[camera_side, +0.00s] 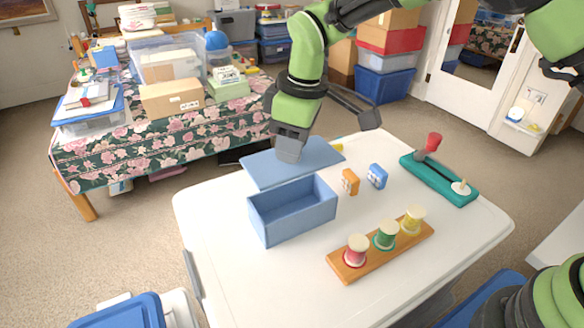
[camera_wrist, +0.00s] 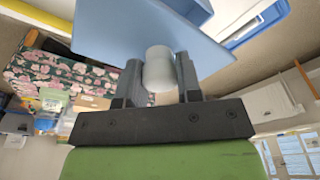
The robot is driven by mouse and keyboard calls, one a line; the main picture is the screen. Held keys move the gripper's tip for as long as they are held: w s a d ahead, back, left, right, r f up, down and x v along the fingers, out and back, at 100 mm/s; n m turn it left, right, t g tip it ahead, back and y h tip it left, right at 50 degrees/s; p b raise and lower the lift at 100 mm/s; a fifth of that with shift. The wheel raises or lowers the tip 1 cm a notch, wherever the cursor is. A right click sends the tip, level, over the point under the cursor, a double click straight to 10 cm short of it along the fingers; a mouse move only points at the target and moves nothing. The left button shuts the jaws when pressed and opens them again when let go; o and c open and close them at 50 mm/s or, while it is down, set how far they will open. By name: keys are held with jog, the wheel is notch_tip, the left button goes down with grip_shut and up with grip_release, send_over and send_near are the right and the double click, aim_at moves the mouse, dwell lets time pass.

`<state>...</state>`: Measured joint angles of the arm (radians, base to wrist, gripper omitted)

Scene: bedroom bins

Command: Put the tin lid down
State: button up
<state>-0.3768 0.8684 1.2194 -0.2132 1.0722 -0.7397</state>
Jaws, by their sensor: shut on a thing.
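The tin lid (camera_side: 310,160) is a flat blue plate behind the open blue tin (camera_side: 293,212), over the far side of the white table. My gripper (camera_side: 290,148) points down and is shut on the lid's pale knob. In the wrist view the knob (camera_wrist: 159,70) sits between both fingers of my gripper (camera_wrist: 158,78), and the lid (camera_wrist: 135,32) spreads beyond it, roughly level. The lid's left corner overlaps the background past the table edge. I cannot tell whether its underside touches the table. The tin is uncovered and looks empty inside.
An orange block (camera_side: 350,182) and a blue block (camera_side: 377,176) lie right of the tin. A wooden rack (camera_side: 352,272) with three spools stands in front. A teal base (camera_side: 438,180) with a red-topped lever is at right. The table's front left (camera_side: 225,280) is clear.

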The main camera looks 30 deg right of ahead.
jog(key=shift+r, duration=0.9)
jog(key=s+a+f, duration=1)
jog(key=s, duration=0.1)
jog(key=shift+f, duration=2.65)
jog(key=shift+f, duration=0.1)
jog(key=o, duration=0.9)
jog(key=shift+o, duration=0.2)
notch_tip(320, 180, up, 12)
jog(key=s+d, duration=0.1)
jog(key=shift+s+d, duration=0.15)
